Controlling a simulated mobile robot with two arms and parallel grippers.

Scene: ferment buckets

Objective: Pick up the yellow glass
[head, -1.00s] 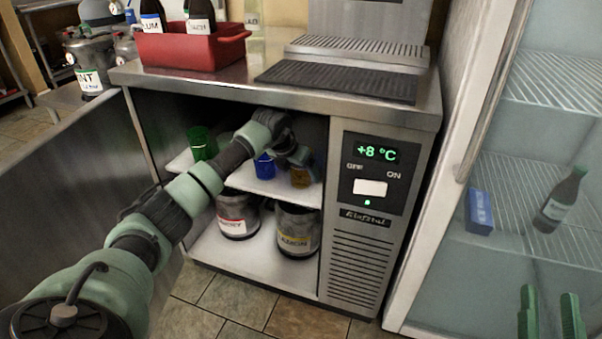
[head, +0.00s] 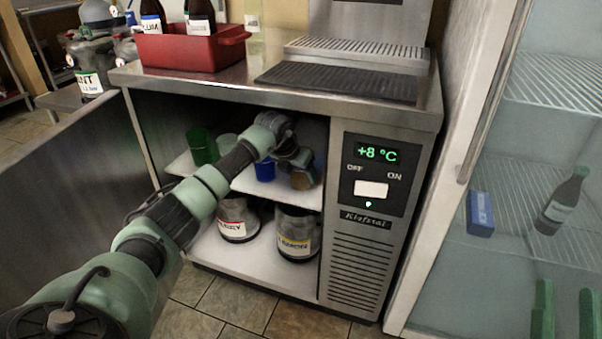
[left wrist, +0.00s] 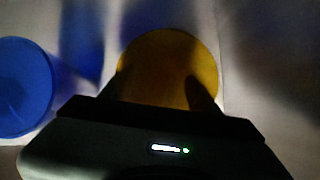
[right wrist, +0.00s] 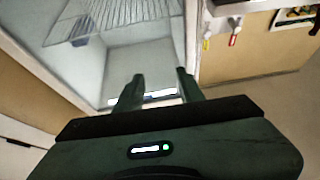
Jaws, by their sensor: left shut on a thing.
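The yellow glass (head: 303,181) is at the right end of the white shelf inside the open under-counter fridge. In the left wrist view it shows as a round amber shape (left wrist: 168,62) between the two dark fingers. My left gripper (left wrist: 162,92) is shut on it, with a finger at each side. In the head view my left wrist covers most of the glass, and I cannot tell whether its base touches the shelf. My right gripper (right wrist: 159,90) is open and empty, in front of the glass-door cabinet at the right.
A blue glass (head: 265,170) stands close left of the yellow glass, with a green glass (head: 202,147) farther left. Labelled jars (head: 297,236) stand on the lower level. The control panel wall (head: 372,178) bounds the right side; the countertop (head: 235,82) is above.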

